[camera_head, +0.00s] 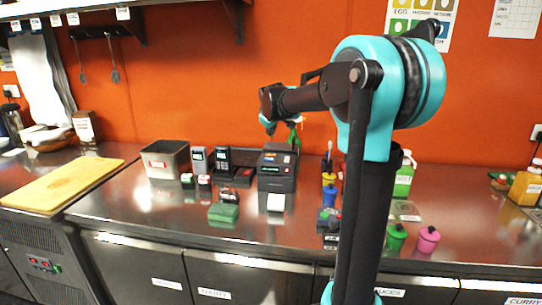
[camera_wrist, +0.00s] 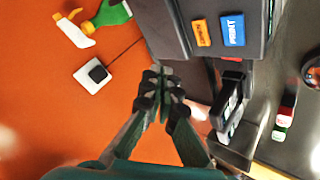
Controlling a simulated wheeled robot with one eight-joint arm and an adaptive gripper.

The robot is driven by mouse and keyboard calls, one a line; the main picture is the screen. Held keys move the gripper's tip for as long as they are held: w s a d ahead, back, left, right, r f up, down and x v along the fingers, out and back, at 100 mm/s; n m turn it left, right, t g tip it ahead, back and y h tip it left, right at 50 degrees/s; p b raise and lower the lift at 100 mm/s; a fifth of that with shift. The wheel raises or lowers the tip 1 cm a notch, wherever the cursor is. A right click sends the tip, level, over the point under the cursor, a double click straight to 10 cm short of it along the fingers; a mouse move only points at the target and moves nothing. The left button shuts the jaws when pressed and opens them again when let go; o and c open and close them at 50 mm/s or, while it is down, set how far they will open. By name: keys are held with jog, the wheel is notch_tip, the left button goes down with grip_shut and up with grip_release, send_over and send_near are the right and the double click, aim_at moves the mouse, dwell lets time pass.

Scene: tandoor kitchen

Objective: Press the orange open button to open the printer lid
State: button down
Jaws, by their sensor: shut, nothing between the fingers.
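The dark printer (camera_head: 277,170) stands on the steel counter against the orange wall, with a white paper strip (camera_head: 276,202) at its front. In the wrist view the printer's grey casing (camera_wrist: 175,30) fills the top middle. Its orange open button (camera_wrist: 203,33) sits beside a blue print button (camera_wrist: 233,30). The lid looks closed. My gripper (camera_wrist: 165,92) is shut and empty, its fingertips below and left of the orange button in the wrist view and apart from it. In the head view my gripper is above the back of the printer, partly hidden by my wrist.
Left of the printer are a metal bin (camera_head: 165,160) and two handsets (camera_head: 223,160). A green object (camera_head: 224,211) lies in front. Behind the printer is a green spray bottle (camera_wrist: 112,14), near a wall socket (camera_wrist: 93,74). Colored bottles stand to the right, partly behind my arm.

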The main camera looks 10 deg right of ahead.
jog(key=shift+f, duration=3.2)
jog(key=shift+f, duration=0.15)
jog(key=shift+f, duration=0.25)
jog(key=shift+f, duration=0.35)
jog(key=shift+r, duration=0.8)
jog(key=shift+r, duration=2.5)
